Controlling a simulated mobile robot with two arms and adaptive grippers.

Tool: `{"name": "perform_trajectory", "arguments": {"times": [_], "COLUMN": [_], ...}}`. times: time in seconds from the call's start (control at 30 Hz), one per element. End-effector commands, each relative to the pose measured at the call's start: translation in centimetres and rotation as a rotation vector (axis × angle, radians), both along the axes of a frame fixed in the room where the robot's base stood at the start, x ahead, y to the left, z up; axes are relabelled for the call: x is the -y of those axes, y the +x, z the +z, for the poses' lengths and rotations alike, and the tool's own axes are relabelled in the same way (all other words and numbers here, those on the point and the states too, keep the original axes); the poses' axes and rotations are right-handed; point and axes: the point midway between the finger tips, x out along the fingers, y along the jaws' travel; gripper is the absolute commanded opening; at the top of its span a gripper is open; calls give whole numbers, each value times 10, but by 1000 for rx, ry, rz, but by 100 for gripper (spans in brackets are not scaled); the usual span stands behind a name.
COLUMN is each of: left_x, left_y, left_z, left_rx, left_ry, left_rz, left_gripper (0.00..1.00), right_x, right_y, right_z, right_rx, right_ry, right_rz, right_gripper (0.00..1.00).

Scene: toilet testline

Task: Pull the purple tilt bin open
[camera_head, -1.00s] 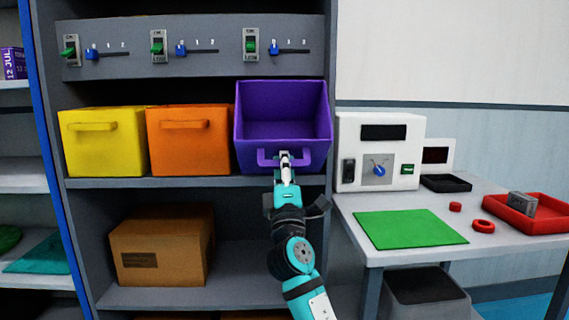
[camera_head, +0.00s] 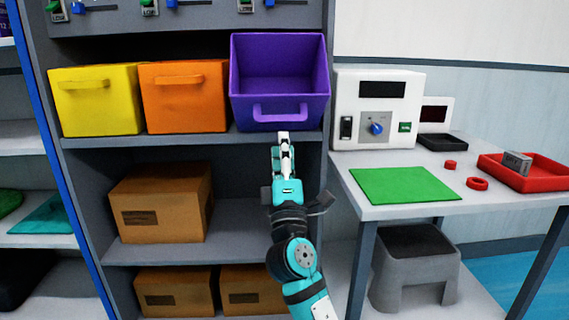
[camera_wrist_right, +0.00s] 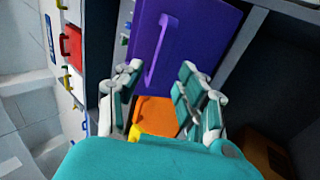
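The purple tilt bin (camera_head: 280,90) is on the upper shelf, tipped forward with its open top and inside showing. Its loop handle (camera_head: 280,112) is on the front face. My right gripper (camera_head: 285,138) is just below the handle, apart from it, in front of the shelf edge. In the right wrist view the purple bin's front (camera_wrist_right: 195,45) and its handle (camera_wrist_right: 157,50) lie beyond my right gripper (camera_wrist_right: 160,88). Its fingers are spread with nothing between them. My left gripper is not in view.
Orange (camera_head: 184,100) and yellow (camera_head: 97,103) bins stand closed left of the purple one. Cardboard boxes (camera_head: 160,203) sit on the shelves below. A table (camera_head: 400,208) with a white device (camera_head: 378,105), green mat (camera_head: 403,186) and red tray (camera_head: 535,170) stands right.

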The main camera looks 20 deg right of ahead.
Motion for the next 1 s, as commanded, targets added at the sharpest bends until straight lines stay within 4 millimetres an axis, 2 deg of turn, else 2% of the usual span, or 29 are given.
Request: {"name": "perform_trajectory", "arguments": {"times": [0.1,0.27,0.8,0.87,0.97,1.0], "left_x": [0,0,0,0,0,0], "left_y": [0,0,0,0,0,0], "left_z": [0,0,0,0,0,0], "left_rx": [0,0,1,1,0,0], "left_ry": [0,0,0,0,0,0], "left_rz": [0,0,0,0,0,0], "left_gripper": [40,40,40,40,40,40], "right_x": [-4,-8,-7,-6,-1,0], "right_y": [-15,-26,-29,-30,-39,-46], "right_z": [-13,-20,-25,-37,-79,-103], "right_rx": [-2,0,-6,-24,-92,-133], "right_ry": [1,1,11,50,202,298], "right_rz": [1,1,8,34,134,189], "right_gripper": [38,38,38,38,38,38]}}
